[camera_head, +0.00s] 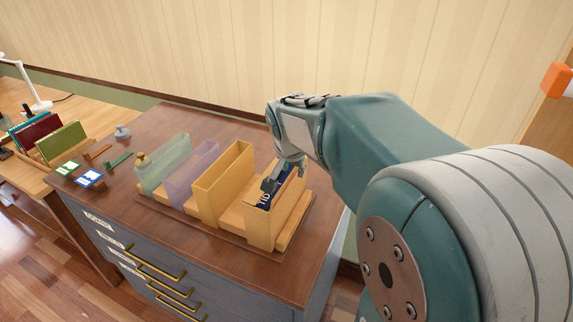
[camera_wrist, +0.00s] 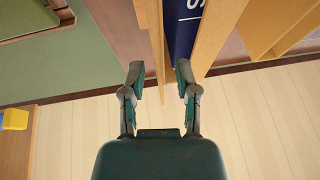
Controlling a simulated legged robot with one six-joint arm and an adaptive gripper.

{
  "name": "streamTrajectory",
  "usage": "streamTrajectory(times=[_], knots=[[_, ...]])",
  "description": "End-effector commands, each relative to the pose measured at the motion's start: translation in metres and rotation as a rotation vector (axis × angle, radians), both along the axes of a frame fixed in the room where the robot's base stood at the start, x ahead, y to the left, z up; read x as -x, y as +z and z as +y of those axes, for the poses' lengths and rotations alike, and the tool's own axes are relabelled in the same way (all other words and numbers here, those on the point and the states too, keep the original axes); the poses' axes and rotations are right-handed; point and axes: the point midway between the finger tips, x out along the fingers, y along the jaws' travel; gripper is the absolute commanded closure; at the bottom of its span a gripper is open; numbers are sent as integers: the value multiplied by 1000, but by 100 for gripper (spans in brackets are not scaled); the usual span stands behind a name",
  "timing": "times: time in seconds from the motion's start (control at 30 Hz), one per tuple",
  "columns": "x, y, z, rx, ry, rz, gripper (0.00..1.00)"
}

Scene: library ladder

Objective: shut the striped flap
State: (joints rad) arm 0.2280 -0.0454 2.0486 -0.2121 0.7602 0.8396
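I cannot make out a striped flap in either view. My gripper (camera_head: 272,184) is at the rightmost wooden holder (camera_head: 259,228) on the cabinet top, by a dark blue panel with white lettering (camera_head: 264,199) inside it. In the wrist view my gripper (camera_wrist: 159,70) has its two fingers spread apart. The lettered blue panel (camera_wrist: 182,25) lies beyond the fingertips, between wooden walls. Whether a finger touches the panel or a wall is unclear.
A yellow holder (camera_head: 226,180), a purple one (camera_head: 195,178) and a green one (camera_head: 165,165) stand left of it. The cabinet (camera_head: 170,255) has brass-handled drawers. A desk with books (camera_head: 61,141) and a white lamp (camera_head: 36,92) is left. The wall (camera_head: 250,40) is close behind.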

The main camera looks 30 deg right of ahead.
Motion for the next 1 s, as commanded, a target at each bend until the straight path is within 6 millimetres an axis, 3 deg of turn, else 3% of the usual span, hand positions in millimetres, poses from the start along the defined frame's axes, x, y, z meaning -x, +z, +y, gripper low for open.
streamTrajectory(times=[0.37, 0.4, 0.47, 0.5, 1.0], knots=[[-3, -10, -2, 0, 0, 0, 60], [-3, -10, -2, 0, 0, 0, 64], [-3, -10, -2, 0, 0, 0, 91], [-3, -10, -2, 0, 0, 0, 100], [-5, -9, -1, 26, 3, 33, 100]])
